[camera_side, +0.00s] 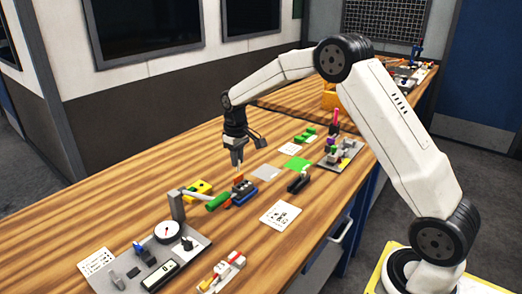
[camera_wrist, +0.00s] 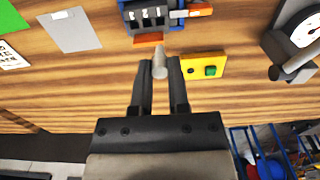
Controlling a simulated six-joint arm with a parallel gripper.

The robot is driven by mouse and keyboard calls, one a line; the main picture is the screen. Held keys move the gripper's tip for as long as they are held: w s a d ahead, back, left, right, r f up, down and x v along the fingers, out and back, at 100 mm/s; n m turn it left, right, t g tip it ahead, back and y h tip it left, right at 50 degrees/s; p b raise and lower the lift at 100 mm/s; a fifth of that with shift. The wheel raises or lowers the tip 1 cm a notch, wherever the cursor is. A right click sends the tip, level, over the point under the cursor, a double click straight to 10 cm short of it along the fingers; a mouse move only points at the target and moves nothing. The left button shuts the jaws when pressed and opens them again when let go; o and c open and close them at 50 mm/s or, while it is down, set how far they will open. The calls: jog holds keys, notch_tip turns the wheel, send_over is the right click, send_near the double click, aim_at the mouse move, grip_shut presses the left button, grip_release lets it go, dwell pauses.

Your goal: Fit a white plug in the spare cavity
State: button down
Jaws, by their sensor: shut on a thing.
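My gripper (camera_wrist: 160,68) is shut on a pale, whitish-grey cylindrical plug (camera_wrist: 160,66), whose end points towards the housing in the wrist view. The dark housing with a blue edge (camera_wrist: 150,18) is at the top of that view and has a row of openings with pale marks. I cannot tell which opening is the spare cavity. An orange piece (camera_wrist: 148,40) lies between the housing and the plug. In the side view my gripper (camera_side: 237,160) is above the blue and dark housing (camera_side: 241,192), apart from it. The plug is too small to make out clearly there.
A yellow block (camera_wrist: 203,67) with a green part is beside the gripper. A green-handled lever (camera_side: 217,202) reaches close to the housing. A gauge plate (camera_side: 190,250), grey pad (camera_side: 266,172), green pad (camera_side: 298,163) and black tool (camera_side: 299,182) lie around on the wooden bench.

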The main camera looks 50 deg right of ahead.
aim_at(238, 179)
jog(key=shift+f, duration=0.15)
jog(key=shift+f, duration=2.5)
jog(key=shift+f, duration=1.3)
dwell(1.8)
jog(key=c, duration=0.5)
grip_release()
jog(key=shift+c, duration=0.2)
jog(key=shift+r, duration=0.15)
jog(key=shift+r, duration=3.35)
